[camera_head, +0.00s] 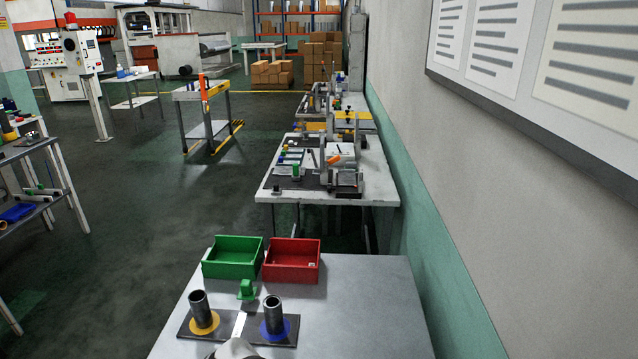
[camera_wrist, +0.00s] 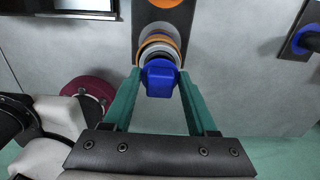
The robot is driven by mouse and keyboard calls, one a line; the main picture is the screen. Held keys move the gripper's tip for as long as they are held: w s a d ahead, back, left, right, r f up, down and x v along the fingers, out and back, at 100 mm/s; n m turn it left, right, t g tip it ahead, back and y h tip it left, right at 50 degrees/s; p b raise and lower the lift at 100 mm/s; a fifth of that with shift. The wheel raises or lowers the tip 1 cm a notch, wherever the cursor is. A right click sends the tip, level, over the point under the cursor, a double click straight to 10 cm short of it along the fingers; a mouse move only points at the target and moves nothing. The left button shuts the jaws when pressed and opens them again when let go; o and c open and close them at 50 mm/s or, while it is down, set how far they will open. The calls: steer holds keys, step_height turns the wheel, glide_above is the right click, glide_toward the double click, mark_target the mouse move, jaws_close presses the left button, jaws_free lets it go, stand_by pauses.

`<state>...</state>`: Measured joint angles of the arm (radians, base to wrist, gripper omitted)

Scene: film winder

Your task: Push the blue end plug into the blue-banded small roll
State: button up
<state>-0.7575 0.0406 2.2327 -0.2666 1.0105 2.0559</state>
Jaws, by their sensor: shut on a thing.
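In the wrist view, my gripper (camera_wrist: 160,82) has its two green fingers shut on the blue end plug (camera_wrist: 160,77). Behind the plug are several stacked rings in orange, white and grey; whether the plug touches them I cannot tell. In the head view, a dark upright roll with a blue base ring (camera_head: 273,314) stands on the right of a dark plate. A similar roll with an orange base ring (camera_head: 201,311) stands on its left. My gripper's fingers and the held plug do not show in the head view.
A green bin (camera_head: 232,258) and a red bin (camera_head: 291,261) stand at the table's far edge. A green block (camera_head: 246,290) sits before them. The table's right side is clear, beside the wall. The wrist view shows a purple disc (camera_wrist: 84,88) at left.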

steer(key=shift+f, duration=0.85)
steer(key=shift+r, duration=0.1)
steer(key=shift+r, duration=0.8)
steer(key=shift+f, duration=0.85)
stand_by(0.4)
steer(key=o, duration=1.4)
step_height(320, 180, up, 16)
steer(key=shift+f, duration=0.1)
